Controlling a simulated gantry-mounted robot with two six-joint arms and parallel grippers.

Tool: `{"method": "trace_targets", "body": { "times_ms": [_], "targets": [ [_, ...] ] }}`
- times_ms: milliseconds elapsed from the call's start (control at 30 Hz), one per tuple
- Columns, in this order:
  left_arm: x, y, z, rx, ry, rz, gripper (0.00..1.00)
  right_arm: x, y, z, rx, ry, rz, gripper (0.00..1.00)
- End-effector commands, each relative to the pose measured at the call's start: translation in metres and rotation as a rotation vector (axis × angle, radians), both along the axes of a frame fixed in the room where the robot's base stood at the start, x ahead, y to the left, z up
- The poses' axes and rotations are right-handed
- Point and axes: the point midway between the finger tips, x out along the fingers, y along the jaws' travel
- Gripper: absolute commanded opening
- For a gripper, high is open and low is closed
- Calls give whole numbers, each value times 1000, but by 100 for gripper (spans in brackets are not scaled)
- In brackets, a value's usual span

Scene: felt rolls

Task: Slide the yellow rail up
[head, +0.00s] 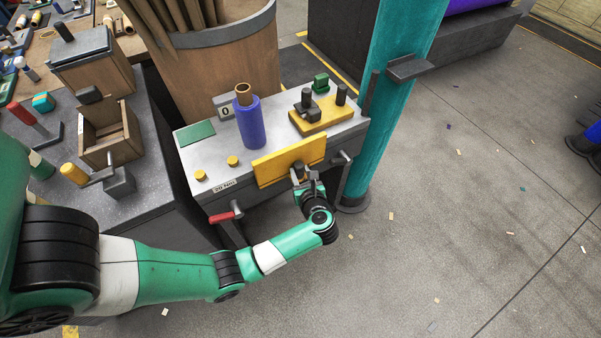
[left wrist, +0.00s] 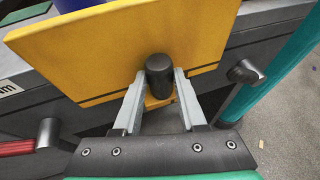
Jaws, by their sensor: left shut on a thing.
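The yellow rail (head: 280,163) is a flat upright plate along the front edge of a grey bench unit; its upper edge stands above the bench top. A dark knob sticks out from its front. My left gripper (head: 302,177) is at the knob, in front of the rail. In the left wrist view the two fingers of my left gripper (left wrist: 158,90) are closed on both sides of the dark knob (left wrist: 159,72), with the yellow rail (left wrist: 110,45) right behind it. My right gripper is not in view.
A purple roll (head: 248,122) stands on the bench top behind the rail. A yellow block with black knobs (head: 322,116) is to its right. A red-handled lever (head: 223,217) is at the front left, and a teal post (head: 380,120) rises at the right. Open floor lies right.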

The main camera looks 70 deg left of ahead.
Motion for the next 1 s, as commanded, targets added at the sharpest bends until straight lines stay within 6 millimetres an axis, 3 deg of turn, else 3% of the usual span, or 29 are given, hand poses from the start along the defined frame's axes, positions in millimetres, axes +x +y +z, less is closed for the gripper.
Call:
{"method": "trace_targets", "body": {
  "times_ms": [233, 267, 333, 667, 767, 1000],
  "targets": [
    [1, 0, 1, 3, -3, 0, 0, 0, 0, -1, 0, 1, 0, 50],
    [0, 0, 1, 3, -3, 0, 43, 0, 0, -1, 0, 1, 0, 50],
    [0, 0, 0, 3, -3, 0, 54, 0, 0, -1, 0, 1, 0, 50],
    [0, -3, 1, 2, -2, -1, 54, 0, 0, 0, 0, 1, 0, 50],
    [-1, -13, 7, 2, -1, -3, 54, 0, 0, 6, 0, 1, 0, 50],
    [-7, -64, 30, 2, -2, -7, 54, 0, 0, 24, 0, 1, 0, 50]
  ]
}}
